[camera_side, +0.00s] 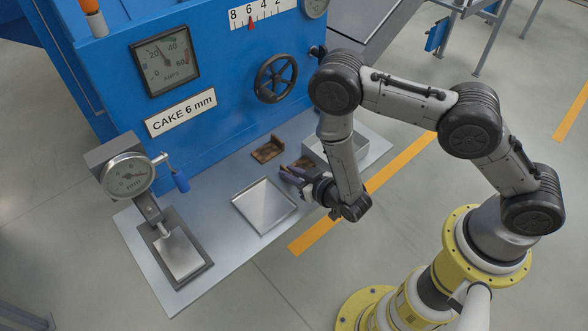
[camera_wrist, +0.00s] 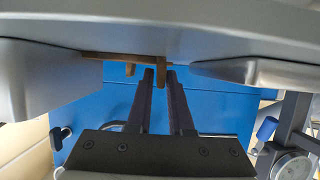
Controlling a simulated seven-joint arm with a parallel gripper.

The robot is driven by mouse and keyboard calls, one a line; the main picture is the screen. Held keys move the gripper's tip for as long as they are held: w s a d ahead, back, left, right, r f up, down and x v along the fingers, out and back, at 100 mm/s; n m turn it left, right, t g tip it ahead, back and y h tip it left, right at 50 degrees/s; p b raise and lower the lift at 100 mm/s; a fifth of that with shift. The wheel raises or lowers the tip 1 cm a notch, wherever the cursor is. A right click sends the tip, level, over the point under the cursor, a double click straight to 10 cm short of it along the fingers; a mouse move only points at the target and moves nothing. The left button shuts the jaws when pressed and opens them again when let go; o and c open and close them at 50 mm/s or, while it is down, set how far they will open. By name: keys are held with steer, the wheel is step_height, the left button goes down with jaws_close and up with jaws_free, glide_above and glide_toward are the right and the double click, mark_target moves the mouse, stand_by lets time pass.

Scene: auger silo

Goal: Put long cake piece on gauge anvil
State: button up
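A second brown piece (camera_side: 304,163) shows just behind my gripper, partly hidden; I cannot tell which is the long one. My gripper (camera_side: 283,173) is low over the bench, its fingers pointing left. In the wrist view my two dark fingers (camera_wrist: 161,72) stand slightly apart, and a brown piece (camera_wrist: 130,58) shows at and beyond the tips. I see no clear grip on it. The gauge anvil (camera_side: 180,256) is a bare metal plate under the dial gauge (camera_side: 128,175).
A shallow, empty metal tray (camera_side: 264,205) lies between my gripper and the gauge. Bench between tray and gauge is clear.

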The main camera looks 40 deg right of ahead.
jaws_close()
steer(key=shift+r, duration=0.15)
